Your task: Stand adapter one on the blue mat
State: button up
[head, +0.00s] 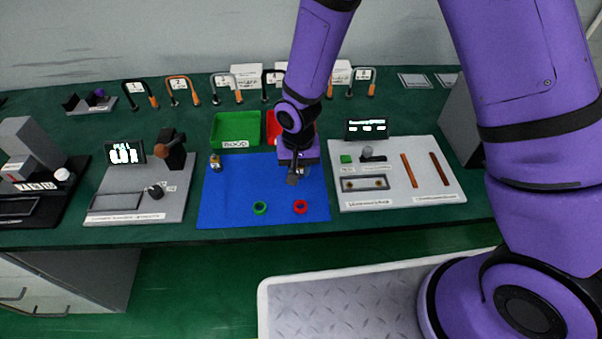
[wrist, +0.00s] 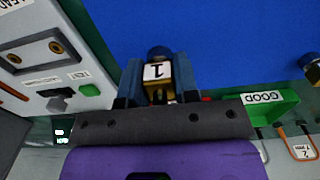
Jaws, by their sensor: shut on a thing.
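My gripper (head: 294,178) is over the right part of the blue mat (head: 232,193). In the wrist view, the gripper (wrist: 158,82) is shut on adapter one (wrist: 158,72), a small brass-coloured piece with a white label reading 1 and a dark blue end. The adapter sits between the two fingers, with the mat (wrist: 230,35) behind it. In the head view the gripper mostly hides it. I cannot tell whether it touches the mat. A second small adapter (head: 215,163) stands at the mat's left back edge.
A green ring (head: 260,208) and a red ring (head: 301,207) lie at the mat's front. Behind the mat are a green GOOD tray (head: 236,128) and a red tray (head: 272,122). Test stations stand left (head: 140,190) and right (head: 400,185). The mat's middle is clear.

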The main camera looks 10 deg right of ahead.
aim_at(301, 175)
jog(key=shift+w+d, duration=0.3)
jog(key=shift+d, duration=0.05)
jog(key=shift+f, duration=1.8)
jog(key=shift+f, duration=0.15)
jog(key=o, duration=1)
